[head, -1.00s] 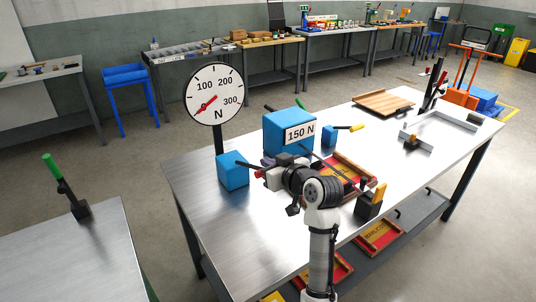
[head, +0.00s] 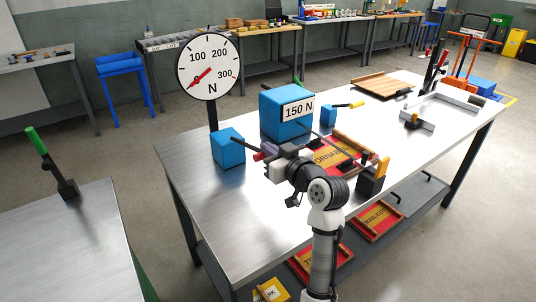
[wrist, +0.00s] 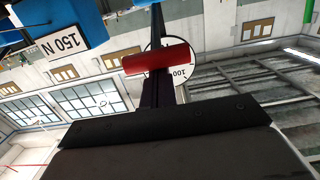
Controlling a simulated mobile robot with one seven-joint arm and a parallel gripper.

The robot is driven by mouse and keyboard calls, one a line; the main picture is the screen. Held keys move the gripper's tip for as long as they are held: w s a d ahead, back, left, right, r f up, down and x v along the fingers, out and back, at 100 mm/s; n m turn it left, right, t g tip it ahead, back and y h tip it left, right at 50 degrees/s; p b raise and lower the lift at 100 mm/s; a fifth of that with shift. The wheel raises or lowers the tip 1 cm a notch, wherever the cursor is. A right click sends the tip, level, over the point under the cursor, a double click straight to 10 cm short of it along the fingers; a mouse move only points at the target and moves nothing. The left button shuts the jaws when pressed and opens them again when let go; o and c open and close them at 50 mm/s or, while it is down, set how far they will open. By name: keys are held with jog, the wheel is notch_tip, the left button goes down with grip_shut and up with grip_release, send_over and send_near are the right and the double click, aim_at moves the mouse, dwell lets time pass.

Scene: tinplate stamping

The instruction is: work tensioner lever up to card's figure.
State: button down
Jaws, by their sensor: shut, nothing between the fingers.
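The dial (head: 208,66) marked N stands on a black post; its red needle points to the lower left, below the 100 mark. A blue block carries a white card (head: 297,110) reading 150 N. The tensioner lever, a dark rod with a red grip (head: 259,156), comes out of a small blue box (head: 228,147) below the dial. My gripper (head: 268,151) is shut and empty, close beside the red grip. In the wrist view the red grip (wrist: 157,60) lies across, just beyond my dark gripper (wrist: 170,122), partly covering the dial. I cannot tell whether they touch.
Another small blue box (head: 328,117) has a yellow-tipped lever. Red trays (head: 350,143) and a black block with a yellow grip (head: 371,180) are right of my arm. The bench's left end (head: 200,200) is clear. A green-handled lever (head: 37,141) stands on another table.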

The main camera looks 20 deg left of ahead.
notch_tip(320, 180, down, 7)
jog(key=d+t+y+b, duration=0.1)
jog(key=b, duration=0.9)
jog(key=shift+s+y, duration=0.3)
jog(key=shift+s, duration=0.1)
jog(key=shift+d, duration=0.1)
notch_tip(320, 180, up, 4)
jog(key=p, duration=0.3)
jog(key=f+b+v, duration=0.1)
jog(key=b+v, duration=0.2)
jog(key=v, duration=0.6)
jog(key=shift+s+f, duration=0.15)
jog(key=shift+s, duration=0.05)
jog(key=shift+d, duration=0.1)
